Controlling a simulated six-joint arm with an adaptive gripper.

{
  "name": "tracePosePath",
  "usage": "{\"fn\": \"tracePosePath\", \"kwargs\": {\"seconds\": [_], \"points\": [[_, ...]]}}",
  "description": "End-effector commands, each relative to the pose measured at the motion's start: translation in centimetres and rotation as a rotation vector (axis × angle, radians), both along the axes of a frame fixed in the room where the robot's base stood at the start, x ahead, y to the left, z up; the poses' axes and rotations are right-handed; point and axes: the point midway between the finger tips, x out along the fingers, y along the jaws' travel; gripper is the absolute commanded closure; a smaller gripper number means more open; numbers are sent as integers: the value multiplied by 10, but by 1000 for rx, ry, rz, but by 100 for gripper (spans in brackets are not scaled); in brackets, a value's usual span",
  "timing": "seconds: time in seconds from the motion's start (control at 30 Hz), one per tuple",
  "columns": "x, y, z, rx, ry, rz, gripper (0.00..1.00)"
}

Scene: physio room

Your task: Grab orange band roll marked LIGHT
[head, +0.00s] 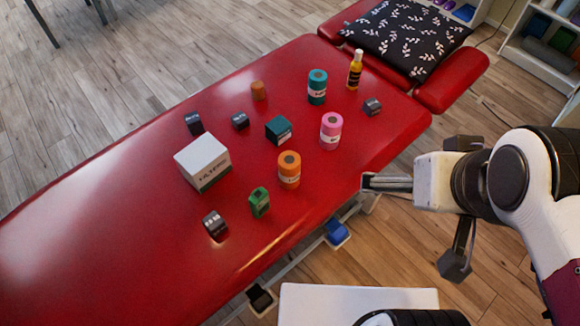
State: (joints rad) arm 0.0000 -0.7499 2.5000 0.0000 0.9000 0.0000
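An orange band roll (289,170) stands upright on the red treatment table, near its right edge. It has a pale label band whose print is too small to read.
On the red table (110,240) stand a pink roll (331,130), teal roll (317,87), teal box (278,130), white box (202,162), green item (259,202), yellow bottle (355,69) and several dark blocks. The table's near left part is clear.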

Motion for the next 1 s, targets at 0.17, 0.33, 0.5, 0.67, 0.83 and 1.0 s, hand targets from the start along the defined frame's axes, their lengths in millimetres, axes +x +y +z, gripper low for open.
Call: {"fn": "tracePosePath", "kwargs": {"seconds": [0.17, 0.33, 0.5, 0.67, 0.83, 1.0], "points": [[0, 0, 0, 0, 0, 0, 0], [0, 0, 0, 0, 0, 0, 21], [0, 0, 0, 0, 0, 0, 39], [0, 0, 0, 0, 0, 0, 39], [2, -1, 0, -4, -1, 0, 39], [14, -6, -1, -28, -9, 5, 39]]}}
